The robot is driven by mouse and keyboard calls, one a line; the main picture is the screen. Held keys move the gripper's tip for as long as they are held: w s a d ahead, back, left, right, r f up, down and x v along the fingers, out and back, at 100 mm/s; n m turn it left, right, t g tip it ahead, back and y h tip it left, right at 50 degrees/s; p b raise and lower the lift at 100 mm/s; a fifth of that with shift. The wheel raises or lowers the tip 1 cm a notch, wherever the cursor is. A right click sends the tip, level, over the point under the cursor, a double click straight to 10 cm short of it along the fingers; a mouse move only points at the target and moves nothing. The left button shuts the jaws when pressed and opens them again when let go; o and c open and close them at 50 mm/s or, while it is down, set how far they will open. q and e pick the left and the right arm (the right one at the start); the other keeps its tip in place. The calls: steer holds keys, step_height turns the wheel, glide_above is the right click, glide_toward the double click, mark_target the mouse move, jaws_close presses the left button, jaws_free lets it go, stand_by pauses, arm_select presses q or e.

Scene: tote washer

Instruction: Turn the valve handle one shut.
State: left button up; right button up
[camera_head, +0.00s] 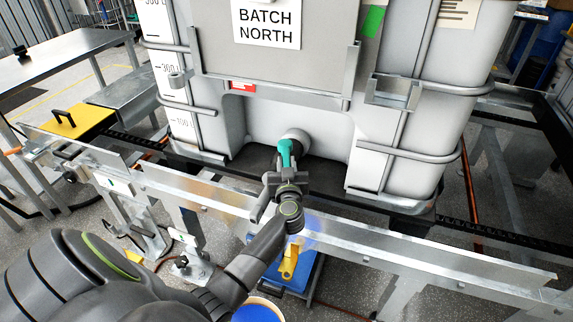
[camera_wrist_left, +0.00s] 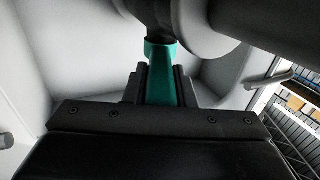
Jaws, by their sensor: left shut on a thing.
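The valve handle (camera_head: 285,149) is teal and sits on the outlet at the bottom front of a white tank labelled BATCH NORTH (camera_head: 268,118). My left gripper (camera_head: 284,172) reaches it from the front and is shut on the handle's lower part. In the left wrist view the teal handle (camera_wrist_left: 161,88) runs down between the two dark fingers (camera_wrist_left: 160,84). Its top collar meets a dark stem at the pale outlet. The gripper body hides the handle's lower end. My right gripper is not in view.
A metal rail (camera_head: 420,247) runs across in front of the tank, under my left arm. A blue container (camera_head: 258,309) and a yellow part (camera_head: 289,262) are below it. A yellow box (camera_head: 82,121) with a black handle is at left. Grey floor lies around.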

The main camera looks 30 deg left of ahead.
arm_select(q)
steer(key=shift+w+d, duration=0.1)
jaws_close()
steer(key=shift+w+d+r+n+g+y+p, duration=0.1)
steer(key=shift+w+d+n+g+y+p, duration=0.25)
steer(key=shift+n+g+y, duration=0.3)
steer(key=shift+w+d+n+g+y+b, duration=0.45)
steer(key=shift+w+n+g+y+b, duration=0.5)
steer(key=shift+n+g+b, duration=0.55)
steer(key=shift+w+d+n+g+y+b, duration=0.4)
steer(key=shift+w+n+g+y+b, duration=0.5)
steer(key=shift+g+b, duration=1)
steer(key=shift+w+d+n+g+y+b, duration=0.55)
steer(key=shift+n+g+y+b, duration=0.55)
steer(key=shift+n+g+b, duration=0.65)
steer(key=shift+w+a+p, duration=0.1)
steer(key=shift+p, duration=0.2)
steer(key=o, duration=1)
jaws_free()
steer(key=shift+c, duration=0.2)
